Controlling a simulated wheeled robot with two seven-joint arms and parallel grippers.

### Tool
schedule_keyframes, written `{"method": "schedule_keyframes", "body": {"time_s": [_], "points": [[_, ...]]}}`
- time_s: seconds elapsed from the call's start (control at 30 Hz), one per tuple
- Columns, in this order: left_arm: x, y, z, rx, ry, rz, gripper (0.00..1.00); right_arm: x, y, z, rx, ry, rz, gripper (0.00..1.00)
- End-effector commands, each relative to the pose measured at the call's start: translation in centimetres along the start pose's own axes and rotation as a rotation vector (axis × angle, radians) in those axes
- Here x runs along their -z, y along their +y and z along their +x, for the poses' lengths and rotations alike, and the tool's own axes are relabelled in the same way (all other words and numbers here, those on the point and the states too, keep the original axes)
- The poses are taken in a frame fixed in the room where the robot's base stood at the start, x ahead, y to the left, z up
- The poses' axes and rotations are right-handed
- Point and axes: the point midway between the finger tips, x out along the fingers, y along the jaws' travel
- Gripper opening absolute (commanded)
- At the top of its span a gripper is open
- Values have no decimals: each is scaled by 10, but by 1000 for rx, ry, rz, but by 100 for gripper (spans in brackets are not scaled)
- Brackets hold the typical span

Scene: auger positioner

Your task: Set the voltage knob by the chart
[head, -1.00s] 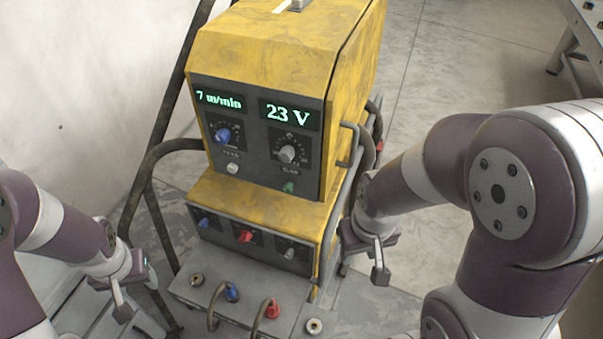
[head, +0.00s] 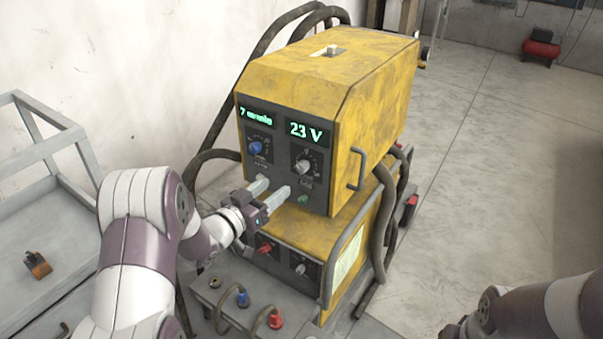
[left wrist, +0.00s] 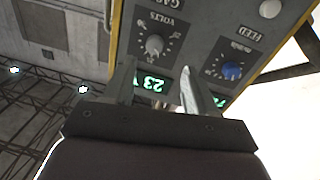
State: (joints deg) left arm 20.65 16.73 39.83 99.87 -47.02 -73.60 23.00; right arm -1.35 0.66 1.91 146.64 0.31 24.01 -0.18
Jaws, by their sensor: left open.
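The voltage knob (head: 303,167) is a grey dial under the green "23 V" display (head: 308,131) on the yellow machine's upper panel. It also shows in the left wrist view (left wrist: 154,45), under the word VOLTS, with the picture upside down. My left gripper (head: 275,188) is open and empty, in front of the panel, below and left of the knob in the head view. In the left wrist view its two fingers (left wrist: 158,70) point towards the panel, apart from the knob. A pale printed sheet (head: 347,258), perhaps the chart, is on the machine's lower side; its text is unreadable. My right gripper is out of view.
The blue feed knob (head: 256,148) sits left of the voltage knob. A green button (head: 303,199) is below it. A bent handle (head: 356,168) and hoses (head: 385,200) run along the right side. A grey frame table (head: 40,215) stands at left.

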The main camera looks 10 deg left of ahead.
Motion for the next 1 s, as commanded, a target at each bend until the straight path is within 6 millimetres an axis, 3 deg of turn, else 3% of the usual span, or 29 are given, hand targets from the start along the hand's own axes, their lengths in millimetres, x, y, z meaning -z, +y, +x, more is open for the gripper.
{"method": "schedule_keyframes", "body": {"time_s": [0.1,0.33,0.5,0.73,0.9,1.0], "points": [[2,2,33,-4,-1,1,56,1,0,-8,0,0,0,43],[1,1,80,0,-1,1,56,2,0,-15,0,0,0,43],[0,0,94,1,-2,0,56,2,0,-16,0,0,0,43],[0,0,95,2,-2,0,56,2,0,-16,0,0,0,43],[0,0,94,2,-3,0,1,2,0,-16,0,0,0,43],[0,0,94,2,-3,1,1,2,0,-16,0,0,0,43]]}}
